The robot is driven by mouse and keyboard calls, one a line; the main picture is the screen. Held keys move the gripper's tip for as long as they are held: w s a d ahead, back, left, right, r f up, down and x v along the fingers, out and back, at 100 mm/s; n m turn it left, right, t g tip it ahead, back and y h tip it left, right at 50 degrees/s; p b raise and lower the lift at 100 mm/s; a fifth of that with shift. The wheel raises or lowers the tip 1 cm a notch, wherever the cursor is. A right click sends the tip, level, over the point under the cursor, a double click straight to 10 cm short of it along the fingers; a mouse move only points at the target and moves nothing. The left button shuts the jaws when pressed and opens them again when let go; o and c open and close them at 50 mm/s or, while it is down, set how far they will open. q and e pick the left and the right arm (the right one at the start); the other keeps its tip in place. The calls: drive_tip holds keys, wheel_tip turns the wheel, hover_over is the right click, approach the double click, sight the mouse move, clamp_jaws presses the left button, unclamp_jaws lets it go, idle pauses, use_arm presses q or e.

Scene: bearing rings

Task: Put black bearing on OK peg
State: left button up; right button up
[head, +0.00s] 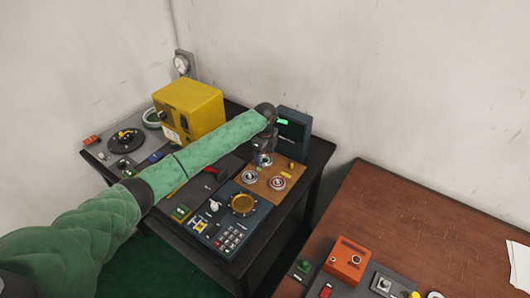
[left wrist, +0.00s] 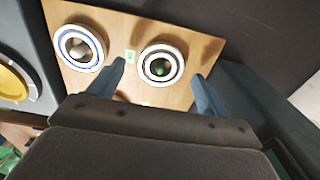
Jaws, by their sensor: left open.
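In the left wrist view a ring with a white rim and a black band (left wrist: 146,66) lies on the wooden board (left wrist: 112,22), with something green in its centre. My left gripper (left wrist: 158,69) is open, one finger on each side of this ring; whether it touches cannot be told. A blue-banded ring (left wrist: 66,43) lies to its left, with a small green label (left wrist: 130,57) between them. In the head view my left gripper (head: 265,150) points down over the back of the board (head: 263,185). No readable OK mark shows. My right gripper is not in view.
The board stands on a black table beside a control panel with a gold dial (head: 243,204). A dark screen (head: 292,135) stands behind, and a yellow box (head: 188,112) is at the left. A brown table (head: 430,215) with more devices is at the right.

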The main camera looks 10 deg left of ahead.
use_arm(q)
drive_tip(key=shift+r, duration=0.8)
wheel_tip(320, 180, up, 12)
drive_tip(key=b, duration=0.4)
drive_tip(key=shift+f+b, duration=0.2)
drive_tip(key=shift+b, duration=0.2)
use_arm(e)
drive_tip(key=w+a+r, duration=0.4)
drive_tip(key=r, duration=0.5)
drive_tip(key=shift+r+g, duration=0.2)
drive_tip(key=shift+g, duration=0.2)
use_arm(q)
drive_tip(key=shift+r, duration=0.1)
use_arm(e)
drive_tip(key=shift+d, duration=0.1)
